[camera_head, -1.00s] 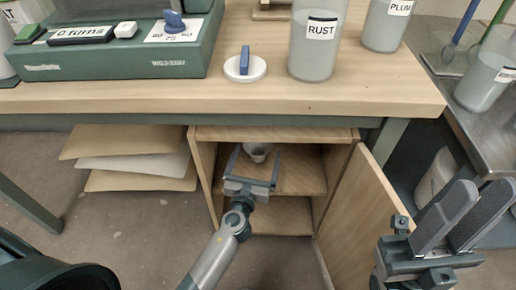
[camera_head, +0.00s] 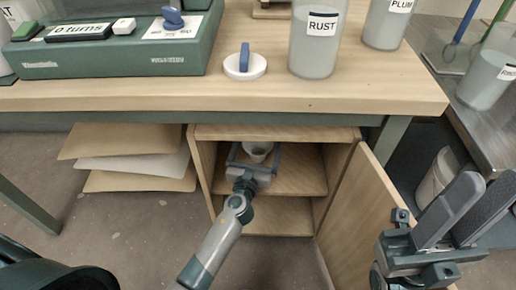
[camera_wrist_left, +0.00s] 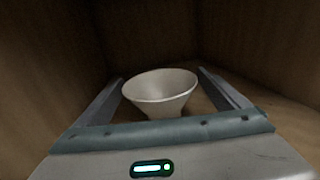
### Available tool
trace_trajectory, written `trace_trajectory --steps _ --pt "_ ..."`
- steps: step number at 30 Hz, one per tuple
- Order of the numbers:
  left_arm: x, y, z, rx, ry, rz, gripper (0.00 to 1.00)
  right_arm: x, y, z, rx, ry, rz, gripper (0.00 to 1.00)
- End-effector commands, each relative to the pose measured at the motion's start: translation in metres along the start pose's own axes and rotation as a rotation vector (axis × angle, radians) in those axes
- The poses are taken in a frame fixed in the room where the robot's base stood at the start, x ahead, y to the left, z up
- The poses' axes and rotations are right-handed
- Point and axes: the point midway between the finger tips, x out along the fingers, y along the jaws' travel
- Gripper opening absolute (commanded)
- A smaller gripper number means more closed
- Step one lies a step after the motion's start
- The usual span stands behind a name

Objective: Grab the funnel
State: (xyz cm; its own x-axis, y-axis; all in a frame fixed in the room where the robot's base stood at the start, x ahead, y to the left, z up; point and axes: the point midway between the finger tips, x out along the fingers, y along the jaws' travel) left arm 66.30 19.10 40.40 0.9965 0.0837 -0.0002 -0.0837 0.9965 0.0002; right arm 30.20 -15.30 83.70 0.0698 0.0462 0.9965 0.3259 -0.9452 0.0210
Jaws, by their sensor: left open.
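The funnel (camera_head: 258,149) is a pale grey-white cone on the upper shelf inside the open cabinet under the bench. In the left wrist view the funnel (camera_wrist_left: 160,88) stands wide end up, between my left gripper's two fingers, with a gap on each side. My left gripper (camera_head: 255,156) is open and reaches into the cabinet from the front; in the wrist view its fingers (camera_wrist_left: 160,90) flank the funnel. The funnel's lower part is hidden behind the gripper body. My right gripper (camera_head: 457,212) is at the lower right, empty, its two fingers apart, outside the cabinet.
The cabinet door (camera_head: 352,215) stands open on the right. The shelf (camera_head: 302,178) and side walls are close around my left gripper. The bench top (camera_head: 200,93) overhangs above, with a RUST bucket (camera_head: 316,55) on it. Boards (camera_head: 130,160) lie at the left.

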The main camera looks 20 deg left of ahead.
Motion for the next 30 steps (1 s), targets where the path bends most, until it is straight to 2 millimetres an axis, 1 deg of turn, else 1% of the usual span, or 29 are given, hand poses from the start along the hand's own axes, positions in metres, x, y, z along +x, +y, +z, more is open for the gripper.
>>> trace_trajectory --steps 1,2,3,5,6,7,17,20,26,27,28,30 --pt "0.0 0.0 0.0 0.0 0.0 0.0 0.94 -0.001 0.0 0.0 0.0 -0.002 0.0 0.29" --pt "0.0 0.0 0.0 0.0 0.0 0.0 0.91 -0.001 0.0 0.0 0.0 -0.003 0.0 0.29" --pt "0.0 0.0 0.0 0.0 0.0 0.0 0.82 -0.001 0.0 0.0 0.0 -0.005 0.0 0.29" --pt "0.0 0.0 0.0 0.0 0.0 0.0 0.67 -0.002 0.0 0.0 0.0 -0.007 0.001 0.29" --pt "0.0 0.0 0.0 0.0 0.0 0.0 0.58 -0.002 0.0 0.0 0.0 -0.009 0.001 0.29" --pt "0.0 0.0 0.0 0.0 0.0 0.0 0.56 -0.003 0.0 0.0 0.0 -0.009 0.001 0.29" --pt "0.0 0.0 0.002 0.0 0.0 0.0 0.56 -0.001 0.0 -0.001 -0.001 -0.007 0.001 0.29" --pt "0.0 0.0 0.005 0.0 -0.001 -0.001 0.56 0.002 0.001 -0.002 -0.003 -0.001 0.0 0.29" --pt "0.0 -0.001 0.019 -0.001 -0.001 -0.002 0.56 0.008 0.002 -0.006 -0.015 -0.001 -0.006 0.29" --pt "0.0 -0.001 0.023 -0.001 -0.001 -0.001 0.56 0.008 0.003 -0.006 -0.019 -0.009 -0.008 0.29" --pt "0.0 0.0 0.025 -0.001 -0.001 -0.001 0.56 0.001 0.004 -0.006 -0.023 -0.032 -0.01 0.29" --pt "0.0 0.0 0.032 0.0 -0.001 0.0 0.56 -0.009 0.002 0.002 -0.019 -0.105 -0.005 0.29"
